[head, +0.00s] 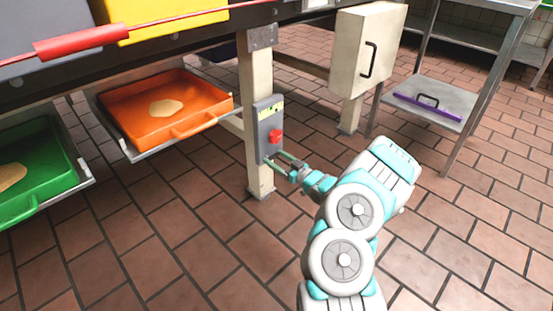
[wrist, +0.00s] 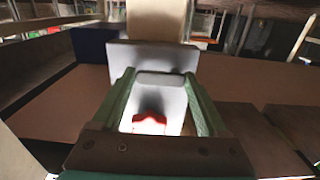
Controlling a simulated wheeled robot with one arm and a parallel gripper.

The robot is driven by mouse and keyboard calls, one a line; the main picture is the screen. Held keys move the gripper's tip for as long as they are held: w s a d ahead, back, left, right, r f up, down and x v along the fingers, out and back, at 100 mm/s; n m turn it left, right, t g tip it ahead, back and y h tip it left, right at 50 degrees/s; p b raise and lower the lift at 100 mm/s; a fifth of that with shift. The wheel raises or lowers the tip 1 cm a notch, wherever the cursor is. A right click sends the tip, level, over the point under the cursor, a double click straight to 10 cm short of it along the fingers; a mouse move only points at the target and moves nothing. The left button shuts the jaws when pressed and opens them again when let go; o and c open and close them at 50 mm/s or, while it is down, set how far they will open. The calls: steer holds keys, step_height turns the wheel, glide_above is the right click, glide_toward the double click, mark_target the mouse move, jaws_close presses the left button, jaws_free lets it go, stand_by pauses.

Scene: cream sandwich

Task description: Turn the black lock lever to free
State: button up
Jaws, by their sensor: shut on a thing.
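A grey lock panel (head: 264,138) with a yellow-green label strip and a red knob (head: 276,136) is mounted on a cream post. My gripper (head: 273,158) reaches the lower part of this panel, below the red knob. In the wrist view my gripper (wrist: 158,82) has its two green fingers on either side of a short bar (wrist: 160,79), which spans the gap between them. The bar looks pale grey in the strong light and appears to be the lock lever. The red knob also shows between the fingers (wrist: 150,124). The lever's angle is hidden in the head view.
An orange tray (head: 205,125) and a green tray (head: 62,175) with pale flat pieces sit in racks to the left. A cream box (head: 350,62) hangs behind. A purple bar (head: 425,106) lies on a metal shelf at right. The tiled floor around the post is clear.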

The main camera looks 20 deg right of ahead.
steer(key=m+p, duration=0.3)
steer(key=shift+s+a+f+m+p, duration=0.1)
steer(key=shift+a+f+m+p, duration=0.2)
steer(key=shift+m+p, duration=1.3)
steer(key=shift+s+a+f+m+p, duration=0.15)
steer(key=shift+f+m+p, duration=0.25)
steer(key=shift+m, duration=2.35)
steer(key=shift+s+a+f+m+p, duration=0.1)
steer(key=shift+a+f+m+p, duration=0.2)
steer(key=shift+m+p, duration=1.3)
steer(key=shift+m+b, duration=0.55)
steer(key=shift+m, duration=0.1)
steer(key=o, duration=1.3)
steer(key=shift+c, duration=0.2)
